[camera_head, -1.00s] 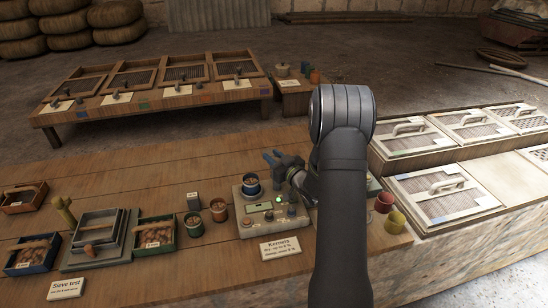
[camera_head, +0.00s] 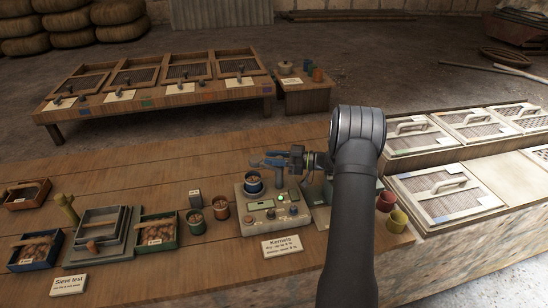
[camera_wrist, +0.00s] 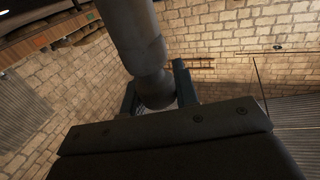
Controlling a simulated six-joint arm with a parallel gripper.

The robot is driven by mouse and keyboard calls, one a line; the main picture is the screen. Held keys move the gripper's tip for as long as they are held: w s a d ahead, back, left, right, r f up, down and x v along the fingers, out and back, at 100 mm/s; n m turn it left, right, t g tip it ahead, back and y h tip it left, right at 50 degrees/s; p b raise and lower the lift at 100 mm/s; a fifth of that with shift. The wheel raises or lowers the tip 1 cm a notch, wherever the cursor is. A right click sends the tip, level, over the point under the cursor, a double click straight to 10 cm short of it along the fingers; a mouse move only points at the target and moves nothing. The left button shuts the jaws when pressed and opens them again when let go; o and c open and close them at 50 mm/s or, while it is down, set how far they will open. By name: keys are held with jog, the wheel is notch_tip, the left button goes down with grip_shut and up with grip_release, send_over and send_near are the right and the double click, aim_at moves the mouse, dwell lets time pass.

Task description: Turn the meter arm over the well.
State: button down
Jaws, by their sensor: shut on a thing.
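The kernel meter (camera_head: 266,216) is a pale box with a green display and knobs, on the wooden bench. A blue cup (camera_head: 254,186) with kernels in it stands at its back left, where the well seems to be; the well itself is hidden. My gripper (camera_head: 264,162) lies level behind and above the cup, its blue fingers pointing left. In the wrist view a thick grey rounded bar, which I take for the meter arm (camera_wrist: 137,38), stands between the fingers, and the gripper is shut on it. In the head view my gripper largely hides that arm.
Two cups of kernels, grey (camera_head: 195,222) and red-brown (camera_head: 220,208), stand left of the meter. A green tray (camera_head: 158,237) and a sieve stack (camera_head: 97,240) are farther left. A red cup (camera_head: 386,201) and a yellow cup (camera_head: 398,220) stand at the right.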

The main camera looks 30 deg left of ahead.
jog(key=shift+s+n+g+h, duration=0.15)
jog(key=shift+n+g+h, duration=0.55)
jog(key=shift+g, duration=0.4)
jog(key=shift+n, duration=0.3)
jog(key=c, duration=1.1)
grip_release()
jog(key=shift+r, duration=0.15)
jog(key=shift+r, duration=0.35)
notch_tip(320, 180, up, 3)
jog(key=shift+r, duration=0.1)
jog(key=d+r, duration=0.2)
jog(key=d, duration=0.2)
jog(key=w+d+r, duration=0.1)
jog(key=d+r, duration=0.1)
jog(key=d, duration=0.1)
jog(key=d+r, duration=0.3)
jog(key=d, duration=0.1)
jog(key=shift+w+d, duration=0.3)
jog(key=shift+d, duration=0.05)
